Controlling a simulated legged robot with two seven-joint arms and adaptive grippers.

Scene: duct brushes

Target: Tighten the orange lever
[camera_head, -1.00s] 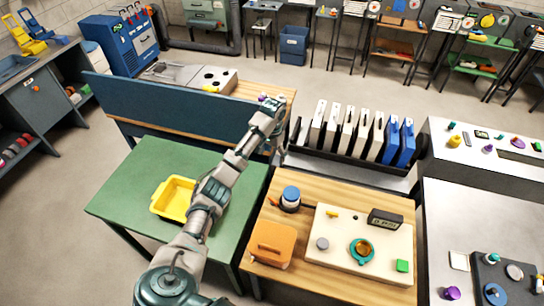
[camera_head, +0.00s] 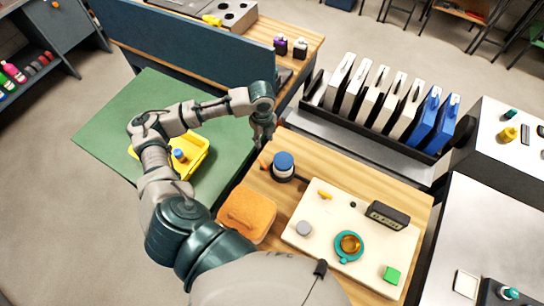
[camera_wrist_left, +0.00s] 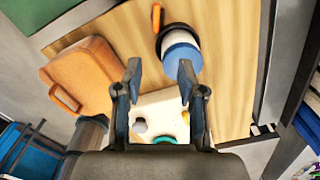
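The orange lever (camera_head: 263,164) sits on the left side of a dark clamp ring around a white cylinder with a blue top (camera_head: 283,162), on the wooden table. In the left wrist view the orange lever (camera_wrist_left: 156,18) stands at the top, beside the blue-topped cylinder (camera_wrist_left: 181,52). My left gripper (camera_head: 264,136) points down above the table's far left corner, close to the lever. In the left wrist view my left gripper (camera_wrist_left: 160,76) has its fingers apart with nothing between them. The lever lies beyond the fingertips, apart from them. My right gripper is not in view.
An orange case (camera_head: 247,213) lies near the lever. A cream board (camera_head: 318,228) with a teal cup (camera_head: 349,246) and a dark display box (camera_head: 387,214) is to the right. A rack of white and blue panels (camera_head: 375,138) stands behind. A yellow bin (camera_head: 197,160) is left.

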